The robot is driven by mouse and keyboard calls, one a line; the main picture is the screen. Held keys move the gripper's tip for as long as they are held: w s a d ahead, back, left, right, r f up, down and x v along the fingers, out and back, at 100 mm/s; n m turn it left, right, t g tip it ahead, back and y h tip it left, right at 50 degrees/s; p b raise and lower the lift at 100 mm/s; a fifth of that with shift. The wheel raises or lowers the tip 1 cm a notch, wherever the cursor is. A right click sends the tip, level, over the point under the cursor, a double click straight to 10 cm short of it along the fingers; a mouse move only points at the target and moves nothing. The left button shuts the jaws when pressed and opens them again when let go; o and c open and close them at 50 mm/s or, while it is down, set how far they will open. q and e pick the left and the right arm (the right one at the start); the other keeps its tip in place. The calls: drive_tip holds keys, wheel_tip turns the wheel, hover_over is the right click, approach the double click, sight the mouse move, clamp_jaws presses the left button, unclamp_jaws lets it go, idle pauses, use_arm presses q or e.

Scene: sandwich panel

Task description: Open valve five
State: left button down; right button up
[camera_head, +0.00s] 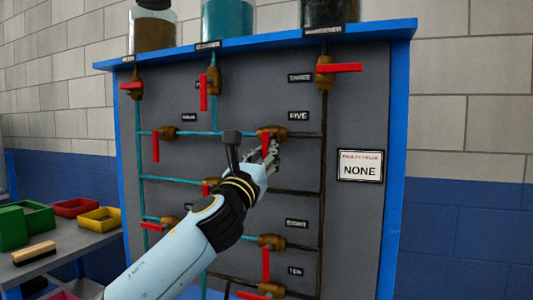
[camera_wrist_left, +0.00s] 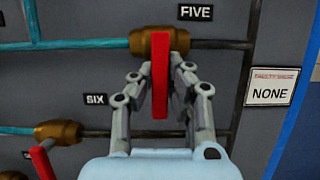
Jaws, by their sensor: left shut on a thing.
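Valve five has a brass body (camera_head: 270,133) on a horizontal pipe, just below the label FIVE (camera_head: 299,116). In the left wrist view its red handle (camera_wrist_left: 160,78) hangs straight down from the brass body, across the pipe's line. My left gripper (camera_head: 271,150) is at this handle. In the left wrist view its two fingers (camera_wrist_left: 160,75) are shut on the red handle from both sides. In the head view the arm and fingers hide part of the handle. My right gripper is in neither view.
A NONE sign (camera_head: 360,166) is at the right. Bins (camera_head: 100,219) stand on a left table.

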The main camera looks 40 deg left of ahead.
use_arm(q)
drive_tip(key=shift+a+m, duration=0.1)
drive_tip(key=shift+m, duration=0.4)
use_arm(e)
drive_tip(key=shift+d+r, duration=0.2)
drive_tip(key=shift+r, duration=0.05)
